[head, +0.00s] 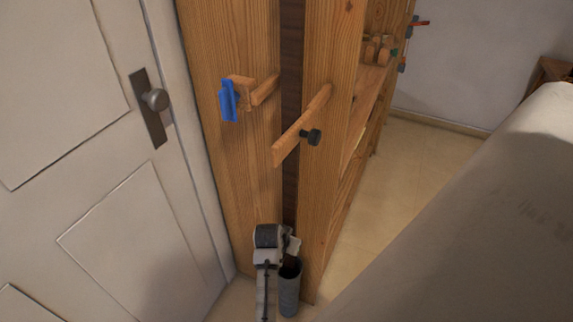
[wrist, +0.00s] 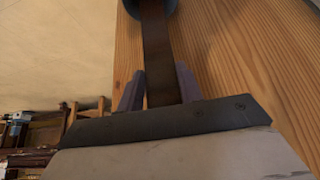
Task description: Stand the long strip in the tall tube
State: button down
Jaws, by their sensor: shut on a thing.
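The long strip (head: 291,110) is dark brown and runs upright in front of the wooden furniture, out of the top of the head view. My gripper (head: 292,246) is shut on its low part, just above the tall tube. In the wrist view the strip (wrist: 158,50) passes between my two fingers (wrist: 158,88). The tall tube (head: 289,291) is grey and stands on the floor against the furniture. Its rim (wrist: 173,9) shows at the top of the wrist view, with the strip reaching across it. I cannot tell whether the strip's lower end is inside; it is hidden.
A wooden arm with a blue piece (head: 229,101) and a wooden bar with a black knob (head: 311,137) jut from the furniture, on either side of the strip. A white door (head: 70,130) is at left. A large pale surface (head: 480,220) fills the right.

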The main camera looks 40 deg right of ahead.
jog(key=b, duration=0.5)
send_over(288, 265)
jog(key=shift+s+a+f, duration=0.1)
jog(key=shift+a+f, duration=0.05)
jog(key=shift+f, duration=1.35)
jog(key=shift+s+a+f, duration=0.1)
jog(key=shift+a+f, duration=0.05)
jog(key=shift+f, duration=1.3)
jog(key=shift+a+f, duration=0.15)
jog(key=shift+f, duration=1.5)
jog(key=shift+f+b, duration=2.6)
jog(key=shift+f, duration=1.95)
jog(key=shift+w+d, duration=0.25)
jog(key=shift+d, duration=0.25)
jog(key=shift+w+d, duration=0.2)
jog(key=shift+d, duration=0.3)
